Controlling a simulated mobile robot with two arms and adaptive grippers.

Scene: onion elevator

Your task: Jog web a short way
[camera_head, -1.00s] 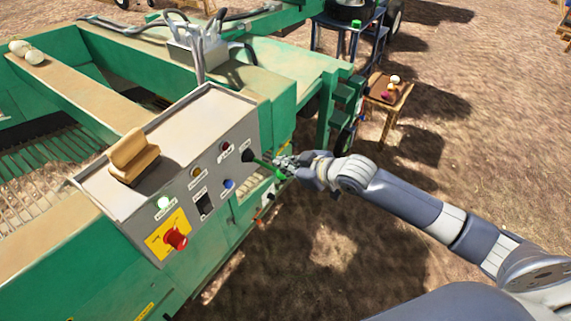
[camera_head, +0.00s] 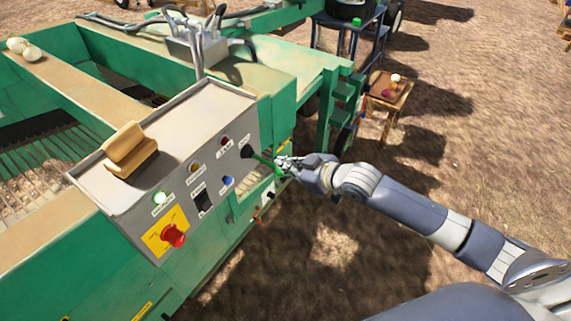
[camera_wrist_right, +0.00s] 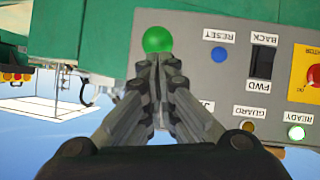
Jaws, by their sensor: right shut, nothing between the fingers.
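The grey control panel (camera_head: 215,160) is on the green machine's side. A lever (camera_head: 262,161) with a green ball knob sticks out from a black boot at the panel's far end. In the right wrist view, the green knob (camera_wrist_right: 157,39) lies just beyond my fingertips. My right gripper (camera_head: 284,165) is shut and empty beside the lever; it also shows in the right wrist view (camera_wrist_right: 158,62). Whether it touches the knob I cannot tell. The green ready light (camera_head: 159,198) is lit. The black back/forward rocker switch (camera_wrist_right: 262,62) is upside down in the wrist view. My left gripper is not in view.
A red stop button (camera_head: 173,236) sits on a yellow plate, near a blue reset button (camera_head: 228,180). A tan block (camera_head: 130,150) rests on top of the panel box. A small wooden table (camera_head: 392,98) stands beyond the arm.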

